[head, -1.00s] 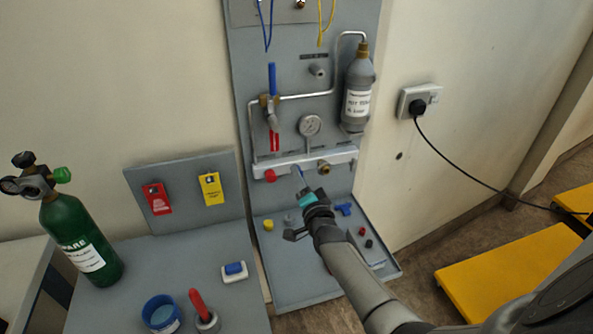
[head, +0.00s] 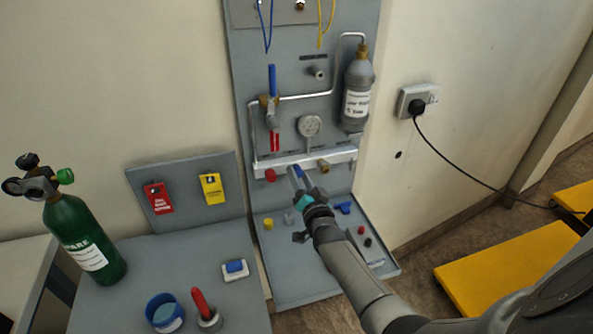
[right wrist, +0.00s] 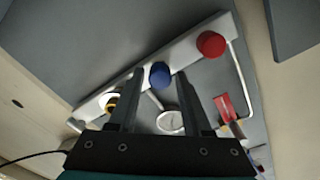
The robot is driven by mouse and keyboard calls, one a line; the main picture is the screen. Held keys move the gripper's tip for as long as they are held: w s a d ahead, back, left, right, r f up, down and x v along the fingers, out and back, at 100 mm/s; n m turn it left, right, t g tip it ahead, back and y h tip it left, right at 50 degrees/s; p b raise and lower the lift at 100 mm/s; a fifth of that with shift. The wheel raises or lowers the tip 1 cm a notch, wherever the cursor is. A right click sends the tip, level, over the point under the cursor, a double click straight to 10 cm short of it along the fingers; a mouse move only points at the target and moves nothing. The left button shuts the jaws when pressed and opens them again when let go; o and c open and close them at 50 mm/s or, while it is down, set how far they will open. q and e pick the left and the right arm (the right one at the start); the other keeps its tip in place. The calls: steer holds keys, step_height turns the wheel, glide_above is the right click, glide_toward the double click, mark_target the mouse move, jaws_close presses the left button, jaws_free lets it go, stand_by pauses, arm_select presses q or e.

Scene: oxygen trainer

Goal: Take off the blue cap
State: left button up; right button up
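The blue cap (right wrist: 160,75) sits on the white manifold bar (right wrist: 196,42), between the red cap (right wrist: 211,44) and a brass port with a yellow ring. In the head view the blue cap (head: 297,171) is partly hidden by my right gripper (head: 299,177). My right gripper (right wrist: 160,88) is open, with one finger on each side of the blue cap in the right wrist view. I cannot tell whether the fingers touch the cap. My left gripper is not in view.
A pressure gauge (head: 310,126) and a blue-handled valve (head: 272,80) are above the bar. Small loose parts, such as a yellow one (head: 268,224) and a blue one (head: 343,207), lie on the shelf (head: 300,285) below. A green cylinder (head: 80,235) stands at left.

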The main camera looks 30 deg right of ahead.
steer(key=shift+o, duration=0.8)
steer(key=shift+s, duration=0.1)
steer(key=shift+p+v, duration=0.85)
steer(key=shift+v, duration=0.15)
steer(key=shift+s, duration=0.15)
steer(key=shift+f+m+b, duration=0.1)
steer(key=shift+m+b, duration=0.2)
steer(key=shift+m, duration=1.4)
